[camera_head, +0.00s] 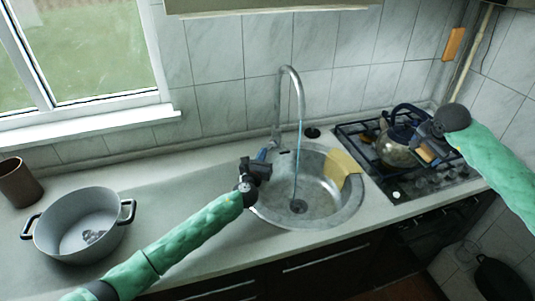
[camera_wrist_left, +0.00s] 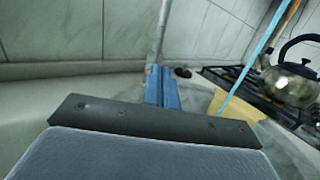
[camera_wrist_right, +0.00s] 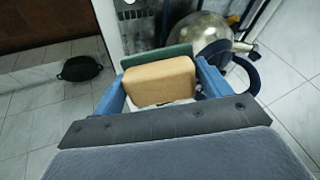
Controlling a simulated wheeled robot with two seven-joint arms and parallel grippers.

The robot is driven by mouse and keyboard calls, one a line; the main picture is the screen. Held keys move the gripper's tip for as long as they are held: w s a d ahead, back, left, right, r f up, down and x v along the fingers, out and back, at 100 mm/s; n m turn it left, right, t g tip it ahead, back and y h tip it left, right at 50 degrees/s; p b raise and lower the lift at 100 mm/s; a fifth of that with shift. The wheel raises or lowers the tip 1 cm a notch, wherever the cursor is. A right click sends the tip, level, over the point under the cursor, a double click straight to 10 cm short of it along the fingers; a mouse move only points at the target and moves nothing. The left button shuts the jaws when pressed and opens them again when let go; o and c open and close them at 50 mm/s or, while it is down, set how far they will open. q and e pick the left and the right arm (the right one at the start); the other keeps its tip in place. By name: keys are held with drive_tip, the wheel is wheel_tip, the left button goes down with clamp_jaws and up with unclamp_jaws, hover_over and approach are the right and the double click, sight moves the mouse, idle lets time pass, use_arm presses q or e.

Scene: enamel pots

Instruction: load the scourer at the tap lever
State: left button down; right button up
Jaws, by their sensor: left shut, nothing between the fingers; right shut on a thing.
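The scourer is a tan sponge with a green side; it shows between the fingers of my right gripper (camera_wrist_right: 158,85) in the right wrist view (camera_wrist_right: 160,82). In the head view my right gripper (camera_head: 427,151) holds it in front of the kettle, above the hob. The tap (camera_head: 301,95) arches over the sink, and a thin blue stream (camera_head: 297,155) falls from it into the bowl. My left gripper (camera_head: 264,156) is shut and empty beside the tap's base. In the left wrist view its closed blue fingers (camera_wrist_left: 162,86) point at the tap post (camera_wrist_left: 160,45). The lever cannot be made out clearly.
The round sink (camera_head: 345,212) has a yellow cloth (camera_head: 341,168) over its right rim. A kettle (camera_head: 393,153) stands on the gas hob (camera_head: 353,137). A grey enamel pot (camera_head: 70,212) and a brown cup (camera_head: 19,184) stand at left. The counter between pot and sink is clear.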

sight(273, 129)
use_arm(q)
drive_tip(key=b+x, duration=0.3)
drive_tip(key=x, duration=0.8)
drive_tip(key=shift+w+f+b, duration=0.1)
drive_tip(key=shift+f+b, duration=0.05)
drive_tip(key=shift+b, duration=0.2)
use_arm(e)
wheel_tip(273, 129, down, 4)
use_arm(q)
drive_tip(key=shift+w, duration=0.2)
use_arm(e)
drive_tip(key=shift+f, duration=0.1)
